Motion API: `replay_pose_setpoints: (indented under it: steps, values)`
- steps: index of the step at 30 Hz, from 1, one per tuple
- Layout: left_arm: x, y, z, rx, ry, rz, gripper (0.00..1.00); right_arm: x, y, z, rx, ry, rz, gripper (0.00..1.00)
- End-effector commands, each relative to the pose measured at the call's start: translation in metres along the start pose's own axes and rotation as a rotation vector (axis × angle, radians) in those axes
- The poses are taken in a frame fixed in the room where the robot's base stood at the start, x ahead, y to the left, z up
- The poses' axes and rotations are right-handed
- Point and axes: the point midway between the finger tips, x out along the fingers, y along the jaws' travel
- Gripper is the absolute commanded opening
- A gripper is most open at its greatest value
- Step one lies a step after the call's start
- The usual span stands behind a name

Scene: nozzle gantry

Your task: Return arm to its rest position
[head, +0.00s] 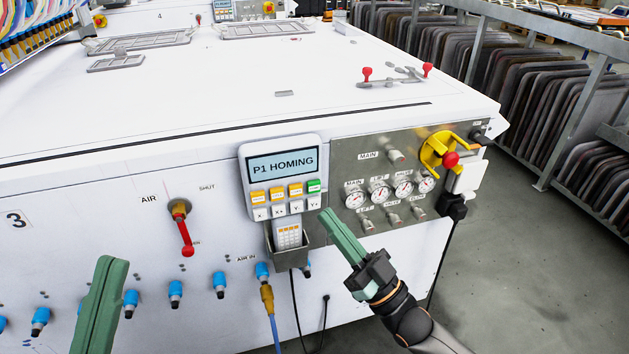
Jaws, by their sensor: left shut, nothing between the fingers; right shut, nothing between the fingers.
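My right gripper (344,238) has green fingers and is shut and empty. Its tips are in front of the machine's front face, just right of the pendant holder and below the gauges, as seen in the head view. My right arm comes in from the bottom right. My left gripper (101,300) is at the lower left, its green fingers shut with nothing between them. It is in front of the row of blue fittings, and its arm is out of frame. The control pendant (282,165) reads "P1 HOMING".
The white machine (220,95) fills the middle. On its front are a red-handled air valve (183,230) pointing down, blue fittings (175,290), gauges (380,192) and a yellow-and-red switch (440,152). A rack of panels (530,90) stands at right. Grey floor (520,260) is clear at lower right.

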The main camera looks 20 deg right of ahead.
Motion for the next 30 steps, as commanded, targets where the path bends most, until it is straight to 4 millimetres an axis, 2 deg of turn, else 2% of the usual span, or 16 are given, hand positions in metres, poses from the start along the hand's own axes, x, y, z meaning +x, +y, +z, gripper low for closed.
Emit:
replay_pose_setpoints:
  steps: [19,22,26,30]
  values:
    - [0.001,0.0,-0.001,0.001,0.0,0.003,0.0,-0.003,-0.002,-0.003,-0.001,0.001,0.0,0.0]
    - [0.001,0.0,-0.001,0.001,0.0,0.002,0.0,-0.003,-0.008,-0.007,-0.006,0.007,-0.004,0.0]
    - [0.001,-0.001,-0.002,0.007,0.002,0.0,0.0,-0.004,-0.033,-0.033,-0.047,0.037,-0.02,0.0]
    - [0.001,-0.002,-0.003,0.016,0.006,-0.003,0.0,-0.007,-0.064,-0.079,-0.148,0.084,-0.027,0.0]
